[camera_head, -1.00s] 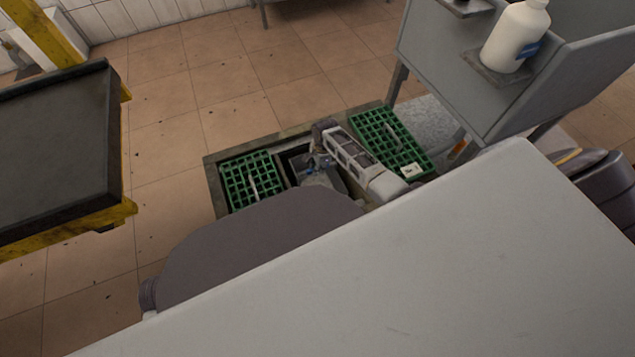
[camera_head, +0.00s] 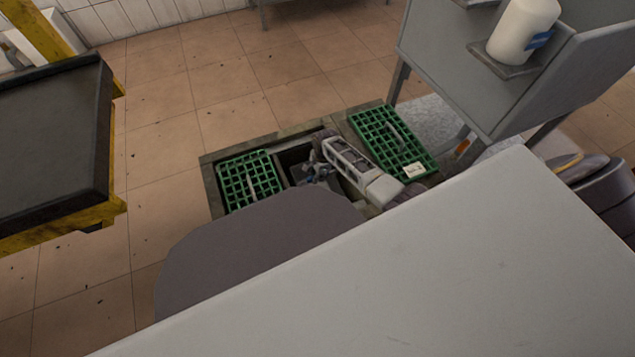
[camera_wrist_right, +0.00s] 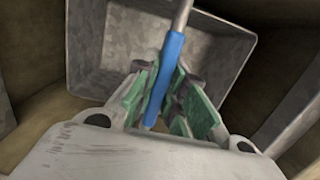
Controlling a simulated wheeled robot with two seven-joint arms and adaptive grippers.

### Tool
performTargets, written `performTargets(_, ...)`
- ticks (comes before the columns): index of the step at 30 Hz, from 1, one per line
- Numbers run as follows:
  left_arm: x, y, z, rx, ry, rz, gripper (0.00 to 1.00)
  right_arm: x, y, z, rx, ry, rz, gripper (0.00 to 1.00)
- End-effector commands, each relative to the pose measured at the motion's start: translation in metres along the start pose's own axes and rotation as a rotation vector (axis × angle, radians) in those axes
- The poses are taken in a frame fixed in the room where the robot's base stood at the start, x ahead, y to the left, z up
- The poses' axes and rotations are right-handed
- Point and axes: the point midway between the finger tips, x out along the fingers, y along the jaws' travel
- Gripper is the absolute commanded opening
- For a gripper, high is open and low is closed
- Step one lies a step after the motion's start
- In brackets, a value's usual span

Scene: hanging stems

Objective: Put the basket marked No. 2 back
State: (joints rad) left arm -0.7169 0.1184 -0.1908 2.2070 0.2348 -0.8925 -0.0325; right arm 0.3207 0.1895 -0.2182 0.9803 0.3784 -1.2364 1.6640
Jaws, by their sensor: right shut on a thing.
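My right gripper (camera_head: 318,172) reaches down into the square opening (camera_head: 291,157) between two green grates in the floor. In the right wrist view my right gripper (camera_wrist_right: 160,97) is shut, its green-padded fingers around the blue sleeve (camera_wrist_right: 172,52) of a metal rod. Below it is a grey metal basket (camera_wrist_right: 105,45), open at the top, with brown pit walls around it. In the head view only a dim grey part of the basket shows under the gripper. No number mark is readable on the basket. My left gripper is out of view.
A green grate (camera_head: 240,188) lies left of the opening, another (camera_head: 385,140) right of it with a small white label (camera_head: 413,170), unreadable. A grey stand with a white bottle (camera_head: 522,30) is at upper right. A dark-topped yellow cart (camera_head: 50,140) is at left. Tiled floor between is clear.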

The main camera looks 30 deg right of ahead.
Motion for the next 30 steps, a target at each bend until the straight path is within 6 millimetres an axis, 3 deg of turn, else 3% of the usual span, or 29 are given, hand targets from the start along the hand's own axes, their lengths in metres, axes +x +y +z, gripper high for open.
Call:
performTargets(12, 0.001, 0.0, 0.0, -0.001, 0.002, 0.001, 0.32, 0.001, -0.001, 0.0, 0.0, -0.001, -0.002, 0.0)
performTargets(30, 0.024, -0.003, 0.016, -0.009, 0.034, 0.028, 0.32, 0.036, 0.0, -0.004, 0.0, 0.0, -0.002, 0.0)
